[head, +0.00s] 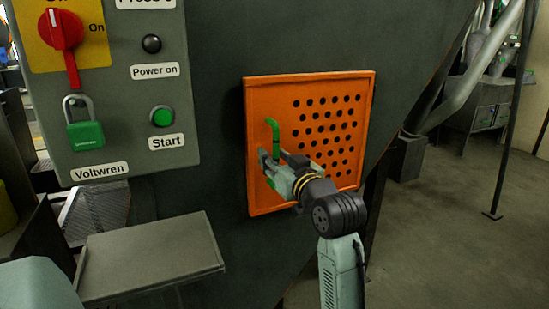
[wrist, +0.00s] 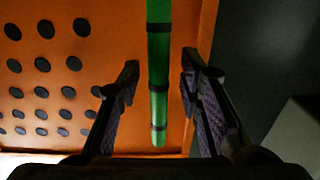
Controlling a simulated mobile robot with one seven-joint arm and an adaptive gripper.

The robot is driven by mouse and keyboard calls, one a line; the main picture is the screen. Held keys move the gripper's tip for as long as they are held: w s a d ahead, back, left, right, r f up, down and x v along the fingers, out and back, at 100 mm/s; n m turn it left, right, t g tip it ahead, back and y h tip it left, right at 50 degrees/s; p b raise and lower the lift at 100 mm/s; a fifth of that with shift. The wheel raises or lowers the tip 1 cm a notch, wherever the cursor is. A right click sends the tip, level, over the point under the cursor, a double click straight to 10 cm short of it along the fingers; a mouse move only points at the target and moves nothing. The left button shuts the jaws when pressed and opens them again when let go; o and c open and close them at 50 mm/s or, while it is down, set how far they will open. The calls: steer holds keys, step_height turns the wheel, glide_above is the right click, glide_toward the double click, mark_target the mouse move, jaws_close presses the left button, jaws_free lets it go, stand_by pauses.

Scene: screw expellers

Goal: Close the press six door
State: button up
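The press door is an orange perforated panel (head: 345,150) on the dark machine body in the head view, and it looks flush or nearly flush with its frame. It also fills much of the wrist view (wrist: 100,80). A green handle (head: 275,136) stands on its left side. In the wrist view the handle (wrist: 158,75) runs between the two fingers. My gripper (wrist: 160,85) is open around the handle, with a gap on both sides. In the head view my gripper (head: 270,165) is at the lower part of the handle and partly covers the door.
A control box (head: 130,90) with a red switch, a green padlock (head: 85,130) and a green start button (head: 162,116) is at the left. A grey flat-topped box (head: 150,255) stands below it. Open floor (head: 450,230) lies to the right.

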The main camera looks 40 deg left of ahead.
steer(key=v, duration=1.1)
steer(key=shift+d, duration=0.35)
steer(key=shift+s, duration=0.15)
